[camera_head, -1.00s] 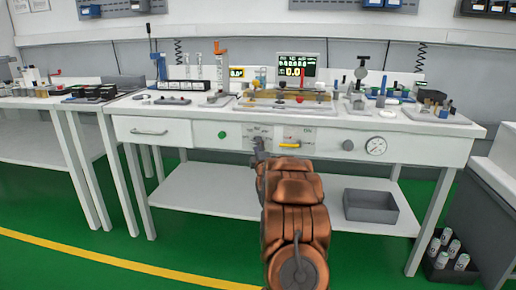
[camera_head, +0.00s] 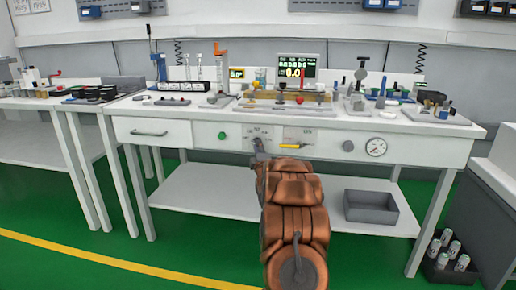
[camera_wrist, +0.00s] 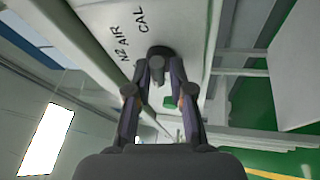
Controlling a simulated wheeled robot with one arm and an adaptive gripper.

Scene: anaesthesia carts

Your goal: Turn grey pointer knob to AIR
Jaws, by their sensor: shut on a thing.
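The grey pointer knob (camera_wrist: 158,61) shows in the wrist view between my fingertips, with a dark round base behind it. The labels N2, AIR (camera_wrist: 131,40) and CAL run along the panel beside it. My gripper (camera_wrist: 158,72) is shut on the knob, one finger on each side. Which label the pointer faces is not clear. In the head view my gripper (camera_head: 258,150) reaches the front panel of the bench (camera_head: 232,136) below the scale and largely hides the knob.
A yellow lever (camera_head: 291,146) sits just right of my gripper, and a green button (camera_head: 222,135) to the left. A grey round knob (camera_head: 348,146) and a dial gauge (camera_head: 375,147) are further right. A grey bin (camera_head: 370,207) stands on the lower shelf.

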